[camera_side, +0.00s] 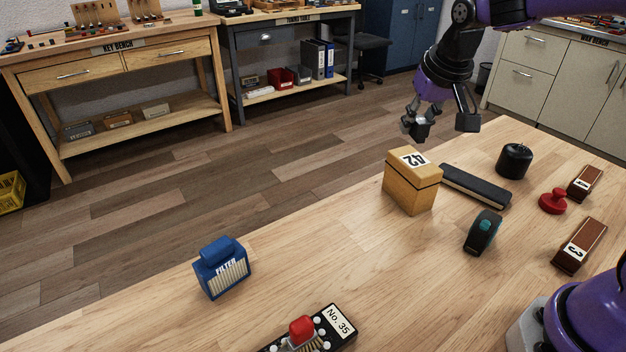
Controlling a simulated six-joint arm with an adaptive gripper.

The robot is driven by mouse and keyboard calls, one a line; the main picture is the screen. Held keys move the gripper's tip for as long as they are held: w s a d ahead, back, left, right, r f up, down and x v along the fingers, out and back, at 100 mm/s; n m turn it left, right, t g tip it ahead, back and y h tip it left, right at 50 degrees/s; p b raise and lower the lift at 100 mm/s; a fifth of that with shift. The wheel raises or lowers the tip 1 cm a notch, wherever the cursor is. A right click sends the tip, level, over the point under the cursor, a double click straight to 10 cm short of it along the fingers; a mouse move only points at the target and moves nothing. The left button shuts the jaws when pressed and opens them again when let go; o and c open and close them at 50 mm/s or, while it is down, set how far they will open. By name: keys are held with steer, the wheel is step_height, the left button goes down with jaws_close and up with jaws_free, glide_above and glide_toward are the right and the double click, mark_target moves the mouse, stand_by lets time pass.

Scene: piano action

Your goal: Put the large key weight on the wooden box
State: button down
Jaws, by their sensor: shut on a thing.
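The wooden box (411,187) is a tan block with a dark seam and a white label "42" on top. It stands upright near the table's far edge. My gripper (441,122) hangs above the box, slightly to its right in the picture, and is apart from it. A small grey metallic piece (419,129) shows at the left finger; it appears to be the large key weight, held clear of the box. Its outline is hard to separate from the finger, and part of it is hidden.
Near the box lie a long dark bar (475,186), a black knobbed cylinder (514,161), a teal-and-black dispenser (482,232) and a red knob (552,201). Two brown blocks (579,246) (585,182) lie right. A blue filter (222,268) and No. 35 panel (325,333) stand front left.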

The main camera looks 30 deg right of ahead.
mark_target(410, 154)
steer(key=shift+w+d+f, duration=0.2)
steer(key=shift+d+f, duration=0.15)
steer(key=shift+d, duration=0.2)
steer(key=shift+w+d+f, duration=0.2)
steer(key=shift+d+f, duration=0.15)
steer(key=shift+d, duration=0.2)
steer(key=shift+d+f, duration=0.15)
steer(key=shift+f, duration=1.95)
steer(key=c, duration=0.7)
jaws_free()
steer(key=shift+f, duration=0.15)
